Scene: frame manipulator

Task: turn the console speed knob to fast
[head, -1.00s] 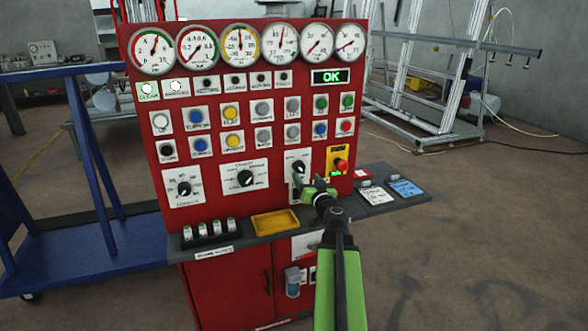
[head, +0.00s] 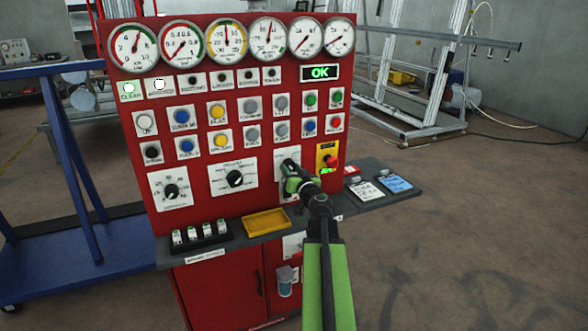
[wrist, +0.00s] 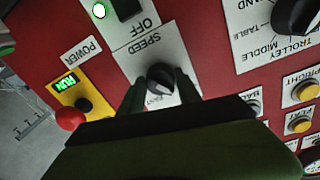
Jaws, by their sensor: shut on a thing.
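The speed knob (wrist: 160,76) is a small dark knob on a white plate (wrist: 133,52) marked SPEED, on the red console. In the wrist view my gripper (wrist: 162,88) has one finger on each side of it and is shut on it. In the head view my gripper (head: 296,182) reaches the lower right of the panel and hides most of the knob and plate. A label at the knob's near side is partly covered. I cannot clearly tell which mark the knob points to.
The red console (head: 205,215) carries gauges, buttons and other knobs. A yellow box with a red button (head: 330,161) sits close to the right of my gripper. A grey shelf with a yellow tray (head: 266,223) juts out below. A blue cart (head: 75,240) stands left.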

